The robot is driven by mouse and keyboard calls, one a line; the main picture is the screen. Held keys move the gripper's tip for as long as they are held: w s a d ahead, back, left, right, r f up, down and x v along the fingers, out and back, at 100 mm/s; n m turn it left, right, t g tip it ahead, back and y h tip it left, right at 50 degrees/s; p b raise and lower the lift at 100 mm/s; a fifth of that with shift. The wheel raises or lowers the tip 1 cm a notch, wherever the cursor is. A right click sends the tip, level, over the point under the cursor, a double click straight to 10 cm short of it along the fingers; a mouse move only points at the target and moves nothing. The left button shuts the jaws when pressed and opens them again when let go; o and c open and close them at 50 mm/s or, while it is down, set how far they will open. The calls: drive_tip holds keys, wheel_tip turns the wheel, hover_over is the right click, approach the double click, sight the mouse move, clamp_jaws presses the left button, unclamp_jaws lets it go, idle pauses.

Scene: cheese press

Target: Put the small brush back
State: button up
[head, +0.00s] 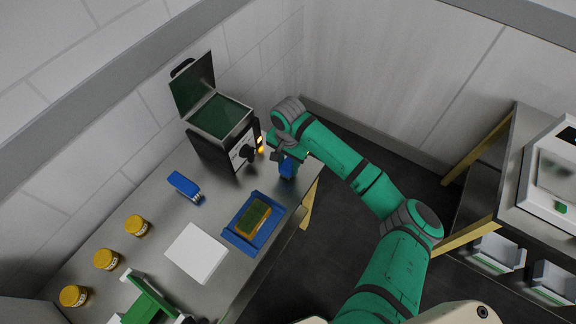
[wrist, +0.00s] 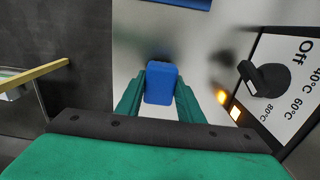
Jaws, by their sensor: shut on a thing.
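My gripper (head: 285,158) is shut on a small blue thing (wrist: 161,84), which looks like the handle of the small brush. In the wrist view it stands between the two green fingers. In the head view the blue piece (head: 287,168) shows under my gripper, near the table's far right corner. I cannot tell whether its lower end touches the table; any bristles are hidden. Another blue brush-like thing (head: 184,185) lies on the steel table left of the blue tray (head: 233,240). The tray holds a yellow and green block (head: 253,218).
A heater box with open lid (head: 195,88) stands close left of my gripper; its knob (wrist: 265,78) is near. A white board (head: 197,253), several yellow-lidded jars (head: 106,259) and a green frame (head: 150,298) are on the table (head: 160,210). Bare steel lies between heater and tray.

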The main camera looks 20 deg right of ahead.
sight(288, 165)
drive_tip(key=shift+f, duration=0.4)
drive_tip(key=o, duration=1)
drive_tip(key=shift+f, duration=0.1)
wheel_tip(288, 165, up, 12)
drive_tip(key=shift+r, duration=0.15)
